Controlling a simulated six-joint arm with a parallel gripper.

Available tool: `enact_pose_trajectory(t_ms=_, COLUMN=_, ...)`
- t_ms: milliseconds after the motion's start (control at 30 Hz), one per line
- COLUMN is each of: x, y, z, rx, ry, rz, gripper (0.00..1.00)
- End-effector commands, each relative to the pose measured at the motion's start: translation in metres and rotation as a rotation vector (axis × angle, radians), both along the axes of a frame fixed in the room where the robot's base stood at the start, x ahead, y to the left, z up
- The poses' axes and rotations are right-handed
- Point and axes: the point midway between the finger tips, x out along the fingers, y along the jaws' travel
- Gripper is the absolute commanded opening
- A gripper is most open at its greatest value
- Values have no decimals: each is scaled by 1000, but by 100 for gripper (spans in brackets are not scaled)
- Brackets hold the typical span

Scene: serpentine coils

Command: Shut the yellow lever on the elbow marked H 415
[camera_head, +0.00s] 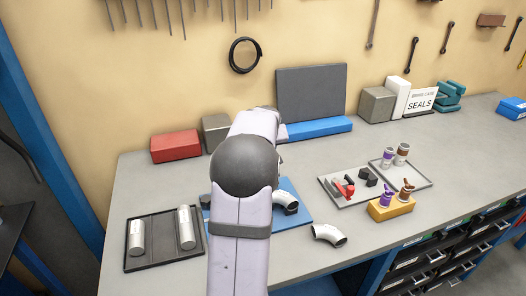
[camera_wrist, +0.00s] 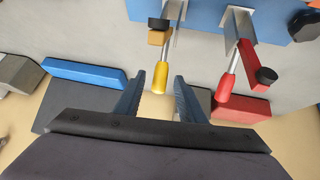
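In the wrist view the yellow lever (camera_wrist: 161,78) points down the picture from a metal clamp, with a dark knob and an orange-yellow block beside its upper end. My gripper (camera_wrist: 159,75) is open, and the yellow handle shows between its two fingers with space on both sides. I cannot tell whether the handle is at the same depth as the fingers. A red lever (camera_wrist: 226,88) sits on a second clamp to the right. In the head view a silver elbow (camera_head: 286,201) shows on the blue board (camera_head: 297,217); my arm hides the levers and gripper. No H 415 mark is readable.
A loose elbow (camera_head: 328,235) lies on the bench right of the board. A dark tray (camera_head: 161,249) with two cylinders is at left. A grey tray (camera_head: 345,200) and a yellow block (camera_head: 391,208) stand right. Red and blue blocks line the back.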

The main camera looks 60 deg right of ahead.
Motion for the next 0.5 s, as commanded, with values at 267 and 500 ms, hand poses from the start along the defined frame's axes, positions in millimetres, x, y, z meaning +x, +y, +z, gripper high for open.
enact_pose_trajectory(t_ms=267, x=-1, y=1, z=0, rx=3, ry=0, rz=-1, gripper=36)
enact_pose_trajectory(t_ms=500, x=-8, y=13, z=17, rx=0, ry=0, rz=-1, gripper=36)
